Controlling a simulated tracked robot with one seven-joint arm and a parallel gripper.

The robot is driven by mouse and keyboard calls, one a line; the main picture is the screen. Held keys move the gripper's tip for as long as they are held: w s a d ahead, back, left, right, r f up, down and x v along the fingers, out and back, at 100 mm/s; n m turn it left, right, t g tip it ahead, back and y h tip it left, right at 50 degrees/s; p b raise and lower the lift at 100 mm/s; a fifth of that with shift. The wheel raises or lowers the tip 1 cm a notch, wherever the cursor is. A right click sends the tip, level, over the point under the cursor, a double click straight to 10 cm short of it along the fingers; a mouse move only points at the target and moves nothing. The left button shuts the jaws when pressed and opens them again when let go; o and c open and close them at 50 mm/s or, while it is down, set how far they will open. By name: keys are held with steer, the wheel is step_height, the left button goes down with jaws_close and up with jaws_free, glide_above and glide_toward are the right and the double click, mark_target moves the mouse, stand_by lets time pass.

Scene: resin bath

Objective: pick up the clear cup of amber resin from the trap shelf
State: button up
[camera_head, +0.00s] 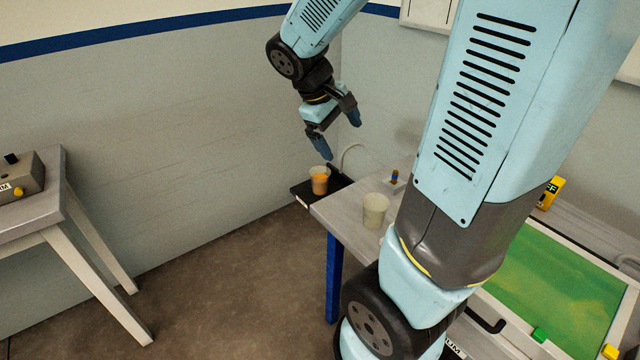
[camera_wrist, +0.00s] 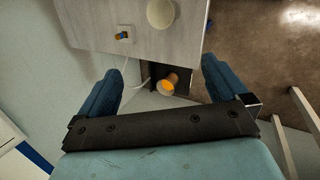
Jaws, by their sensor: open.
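The clear cup of amber resin (camera_head: 319,181) stands upright on the dark trap shelf (camera_head: 302,195), a low ledge at the far end of the grey table. My gripper (camera_head: 340,150) is open and empty, above the cup and a little to its right in the head view. In the wrist view the cup (camera_wrist: 169,84) shows between and beyond the two blue fingers (camera_wrist: 160,85), apart from both. The shelf (camera_wrist: 152,76) is partly hidden behind the cup there.
A pale cup (camera_head: 375,211) stands on the grey table (camera_head: 345,220) near the shelf. A small block with a blue and orange knob (camera_head: 394,178) and a thin pale hose (camera_head: 345,153) are close by. A green-topped frame (camera_head: 550,285) lies at right. The floor left of the table is clear.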

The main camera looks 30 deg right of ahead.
steer(key=w+d+f+n+h, duration=0.4)
steer(key=w+f+n+h, duration=0.3)
steer(key=w+f, duration=0.45)
steer(key=w+a+f+n+t+h, duration=0.35)
steer(key=w+f+n+t, duration=0.35)
steer(key=w+f+n, duration=0.45)
glide_toward(326, 172)
steer(key=shift+w+d+f+m+h, duration=0.25)
steer(key=shift+w+d+m+h, duration=0.1)
steer(key=shift+m, duration=0.1)
steer(key=shift+d+f, duration=0.1)
steer(key=shift+d, duration=0.05)
steer(key=shift+x, duration=3.5)
steer(key=shift+c, duration=0.4)
steer(key=c, duration=0.8)
steer(key=shift+c, duration=0.2)
